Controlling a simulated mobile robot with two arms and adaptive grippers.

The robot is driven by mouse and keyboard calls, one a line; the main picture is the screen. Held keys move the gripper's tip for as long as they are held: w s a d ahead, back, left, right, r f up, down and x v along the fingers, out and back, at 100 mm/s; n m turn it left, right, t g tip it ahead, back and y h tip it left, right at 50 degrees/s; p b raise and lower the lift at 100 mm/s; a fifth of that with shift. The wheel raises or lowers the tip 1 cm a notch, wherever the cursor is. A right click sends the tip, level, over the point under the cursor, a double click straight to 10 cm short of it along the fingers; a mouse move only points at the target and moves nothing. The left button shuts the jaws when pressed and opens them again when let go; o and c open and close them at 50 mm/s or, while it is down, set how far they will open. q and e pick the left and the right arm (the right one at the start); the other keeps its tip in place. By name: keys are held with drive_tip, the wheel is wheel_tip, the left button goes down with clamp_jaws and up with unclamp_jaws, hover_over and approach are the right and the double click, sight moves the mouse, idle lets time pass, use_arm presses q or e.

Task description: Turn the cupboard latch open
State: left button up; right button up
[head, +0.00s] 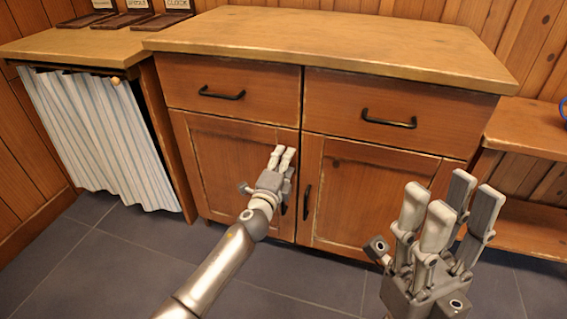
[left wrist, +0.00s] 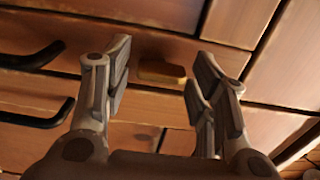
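The cupboard latch is a small yellowish wooden block (left wrist: 161,73) on the cupboard front, seen in the left wrist view. Its long side runs roughly parallel to the door handles. My left gripper (left wrist: 158,82) is open, with fingers to the left and right of the latch in that view and gaps on both sides. In the head view my left gripper (head: 283,153) is in front of the upper part of the left cupboard door (head: 222,165), and I cannot make out the latch there. My right gripper (head: 448,205) is open and empty, low in front of the right door (head: 355,190).
The cupboard has two drawers with black handles (head: 222,94) above the doors. A black door handle (head: 306,203) is close to my left gripper. A striped curtain (head: 95,130) hangs at the left and an open shelf (head: 530,128) stands at the right. The cupboard top (head: 330,42) is bare.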

use_arm(q)
drive_tip(key=shift+o, duration=0.2)
drive_tip(key=shift+s, duration=0.1)
drive_tip(key=v, duration=1.2)
drive_tip(key=shift+r, duration=0.1)
idle(0.3)
